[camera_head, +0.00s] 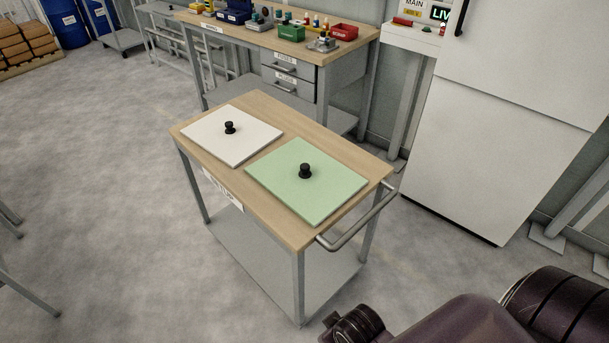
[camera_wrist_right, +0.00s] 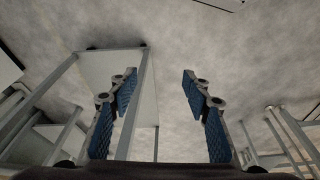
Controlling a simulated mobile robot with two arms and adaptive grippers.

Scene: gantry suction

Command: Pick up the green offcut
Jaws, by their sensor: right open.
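The green offcut (camera_head: 290,193) is a flat pale green panel with a black knob (camera_head: 305,171) near its middle. It lies on the right part of the wooden cart top in the head view. My right gripper (camera_wrist_right: 158,95) is open and empty in the right wrist view, its two blue-padded fingers spread apart above the floor. The offcut does not show clearly in that view. In the head view my right arm shows at the lower right, apart from the cart. My left gripper is in neither view.
A white panel (camera_head: 217,146) with a black knob lies beside the green one on the cart (camera_head: 265,97). The cart has a metal handle (camera_head: 362,222) at its right end. A workbench (camera_head: 352,43) with bins stands behind, and a white cabinet (camera_head: 500,130) stands right.

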